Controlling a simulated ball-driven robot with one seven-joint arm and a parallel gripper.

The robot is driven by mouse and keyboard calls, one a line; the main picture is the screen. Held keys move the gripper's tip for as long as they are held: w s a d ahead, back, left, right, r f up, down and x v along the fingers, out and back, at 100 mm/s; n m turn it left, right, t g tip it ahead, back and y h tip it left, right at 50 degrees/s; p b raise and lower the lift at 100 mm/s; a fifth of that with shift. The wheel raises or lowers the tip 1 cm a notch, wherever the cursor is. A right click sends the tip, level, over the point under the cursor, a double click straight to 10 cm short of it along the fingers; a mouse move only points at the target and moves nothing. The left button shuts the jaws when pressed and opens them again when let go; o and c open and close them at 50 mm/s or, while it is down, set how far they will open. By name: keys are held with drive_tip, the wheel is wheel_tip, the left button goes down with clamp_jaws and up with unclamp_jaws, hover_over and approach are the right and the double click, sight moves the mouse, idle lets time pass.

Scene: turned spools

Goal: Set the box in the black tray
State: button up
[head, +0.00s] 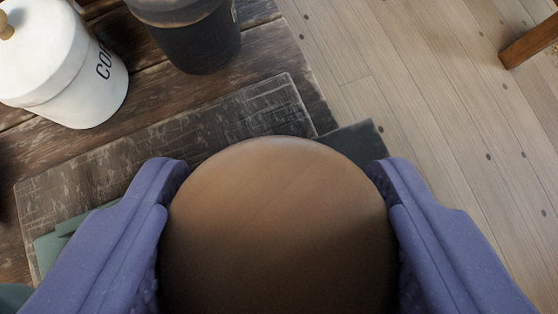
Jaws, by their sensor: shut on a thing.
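My gripper (278,172) has two purple fingers, one on each side of a large round brown thing with a smooth, wood-like top. It is shut on this round thing (278,225), which fills the lower middle of the view. I see only its top face, so I cannot tell its height or whether it touches what lies below; it may be the box. No black tray can be made out for certain. A dark, worn rectangular board (255,112) lies behind and partly under the round thing in the view.
A dark grey-green flat corner (358,140) sticks out beside the board, and greenish edges show at lower left. A white lidded canister (70,75) and a black canister (195,35) stand on the plank table (150,85). Pale wooden floor (440,120) lies to the right.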

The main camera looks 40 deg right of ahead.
wheel_tip(320, 180, down, 3)
drive_tip(key=shift+f+b, duration=0.2)
drive_tip(key=shift+b, duration=0.45)
drive_tip(key=shift+s+r, duration=0.1)
drive_tip(key=shift+r, duration=0.05)
drive_tip(key=o, duration=0.9)
drive_tip(key=shift+a, duration=0.1)
drive_tip(key=shift+c, duration=0.2)
drive_tip(key=shift+s+a+r+p, duration=0.1)
drive_tip(key=shift+a+r+p, duration=0.1)
drive_tip(key=shift+r+p, duration=0.2)
drive_tip(key=p+v, duration=0.5)
drive_tip(key=v, duration=0.6)
